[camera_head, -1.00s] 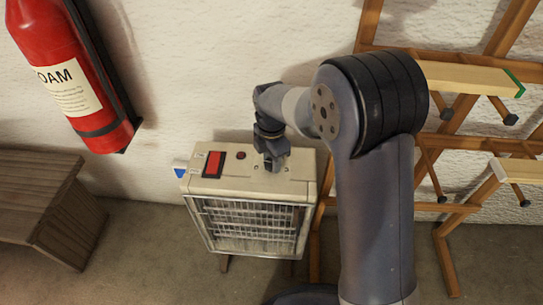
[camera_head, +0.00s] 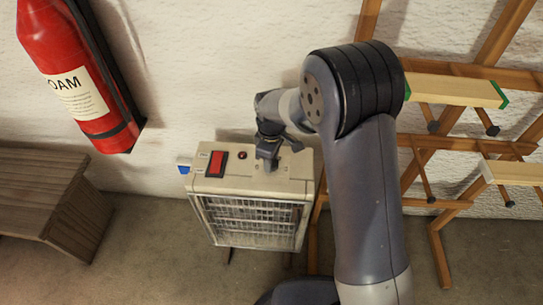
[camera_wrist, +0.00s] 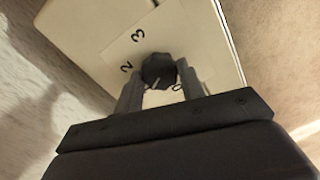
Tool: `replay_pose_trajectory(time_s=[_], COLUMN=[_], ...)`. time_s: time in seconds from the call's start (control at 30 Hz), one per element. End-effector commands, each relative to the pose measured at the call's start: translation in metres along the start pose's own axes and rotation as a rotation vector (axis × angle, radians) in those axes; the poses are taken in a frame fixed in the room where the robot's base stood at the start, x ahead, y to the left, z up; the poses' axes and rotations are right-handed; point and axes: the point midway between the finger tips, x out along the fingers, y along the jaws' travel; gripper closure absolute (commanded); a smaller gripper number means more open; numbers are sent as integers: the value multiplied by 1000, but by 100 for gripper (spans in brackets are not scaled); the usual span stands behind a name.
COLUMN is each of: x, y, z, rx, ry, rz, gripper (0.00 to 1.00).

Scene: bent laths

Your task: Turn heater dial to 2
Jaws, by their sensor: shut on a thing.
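The heater (camera_head: 254,231) is a cream box with a wire grille in front and a flat top. Its dark round dial (camera_wrist: 158,68) shows in the wrist view, on a pale plate with a 2 and a 3 printed to its left and upper left. Part of a 0 shows below right. My gripper (camera_head: 269,165) points down onto the heater's top; in the wrist view its two fingers (camera_wrist: 160,76) are shut on the dial, one on each side. A faint light mark on the dial points down-left, away from the 2. The 1 is not visible.
A red switch (camera_head: 217,163) and a small red lamp (camera_head: 242,155) are left of my gripper on the heater's top. A fire extinguisher (camera_head: 75,75) hangs on the wall. A wooden bench (camera_head: 50,200) stands left, a wooden rack with pale laths (camera_head: 455,90) right.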

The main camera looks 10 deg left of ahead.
Motion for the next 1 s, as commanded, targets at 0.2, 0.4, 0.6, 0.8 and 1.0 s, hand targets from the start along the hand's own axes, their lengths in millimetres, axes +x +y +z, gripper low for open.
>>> replay_pose_trajectory(time_s=[0.2,0.4,0.6,0.8,1.0], x=[-2,-2,-1,-1,-1], y=[0,0,0,0,0], z=[0,0,0,0,0], rx=[205,395,583,752,881], ry=[0,0,0,1,2], rz=[0,0,0,1,1], gripper=[85,85,85,85,85])
